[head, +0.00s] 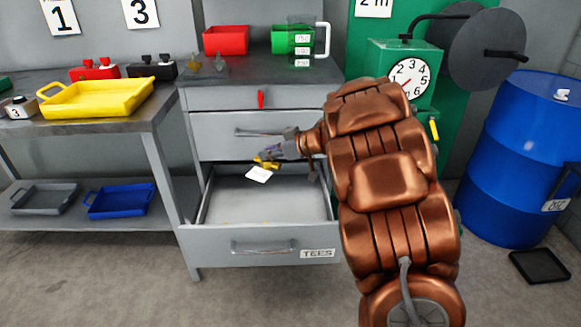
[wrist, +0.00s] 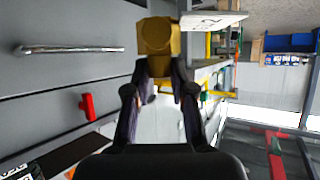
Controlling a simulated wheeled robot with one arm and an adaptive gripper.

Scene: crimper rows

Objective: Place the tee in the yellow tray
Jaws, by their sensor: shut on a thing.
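The brass-coloured tee (head: 267,162) is held in my gripper (head: 277,155) above the open drawer labelled TEES (head: 318,253). A white tag hangs at the tee. In the wrist view the tee (wrist: 159,40) sits between the fingertips of my gripper (wrist: 160,75), which is shut on it; the tag shows beside it at the upper right. The yellow tray (head: 100,100) stands on the workbench at the left in the head view, apart from my gripper. Its inside looks empty.
The grey bench (head: 60,128) also carries red (head: 94,70) and black (head: 152,68) devices behind the tray. The drawer cabinet with a red handle (head: 260,99) stands between bench and arm. Grey and blue (head: 120,201) trays lie on the lower shelf. A blue barrel (head: 520,150) stands right.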

